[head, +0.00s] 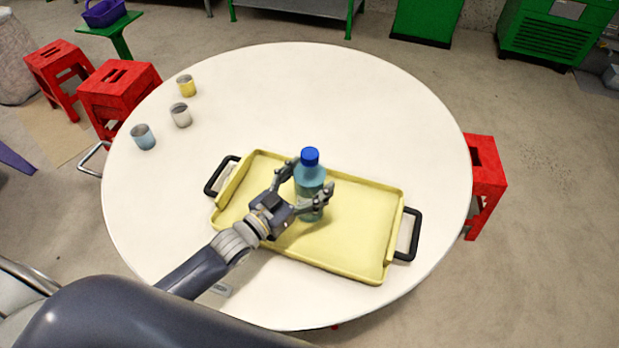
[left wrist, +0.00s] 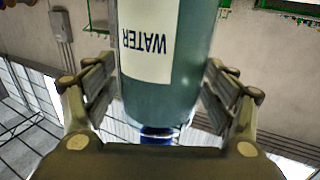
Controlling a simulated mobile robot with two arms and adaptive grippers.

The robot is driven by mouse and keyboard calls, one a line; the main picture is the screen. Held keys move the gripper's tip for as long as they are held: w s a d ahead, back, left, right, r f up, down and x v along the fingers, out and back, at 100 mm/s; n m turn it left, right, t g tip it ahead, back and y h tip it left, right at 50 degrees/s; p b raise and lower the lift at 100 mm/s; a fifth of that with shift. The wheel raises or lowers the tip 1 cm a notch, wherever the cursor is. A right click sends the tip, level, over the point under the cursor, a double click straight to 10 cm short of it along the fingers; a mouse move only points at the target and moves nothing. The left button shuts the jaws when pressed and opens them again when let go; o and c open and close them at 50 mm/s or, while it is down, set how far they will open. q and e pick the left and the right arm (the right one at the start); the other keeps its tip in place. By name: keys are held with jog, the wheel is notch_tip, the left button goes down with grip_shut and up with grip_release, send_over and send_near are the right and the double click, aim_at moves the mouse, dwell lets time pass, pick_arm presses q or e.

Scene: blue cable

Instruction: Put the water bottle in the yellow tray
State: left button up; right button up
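The water bottle (head: 311,178), teal with a blue cap, is upright over the middle of the yellow tray (head: 350,235). I cannot tell whether its base touches the tray floor. My left gripper (head: 305,183) has its fingers on both sides of the bottle and appears shut on it. In the left wrist view the bottle (left wrist: 160,95) fills the space between the fingers, with its white WATER label upside down and its cap low in the picture. My right gripper is not in view.
The tray has black handles and lies on a round white table (head: 300,90). Red stools surround the table. The table's back is clear.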

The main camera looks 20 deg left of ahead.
pick_arm(q)
jog(key=shift+r, duration=0.2)
jog(key=shift+s+a+f, duration=0.1)
jog(key=shift+s+f, duration=0.1)
jog(key=shift+s, duration=0.1)
jog(key=b+v, duration=0.1)
jog(key=v, duration=1)
jog(key=shift+s, duration=0.2)
jog(key=shift+a+r, duration=0.1)
jog(key=shift+r, duration=0.05)
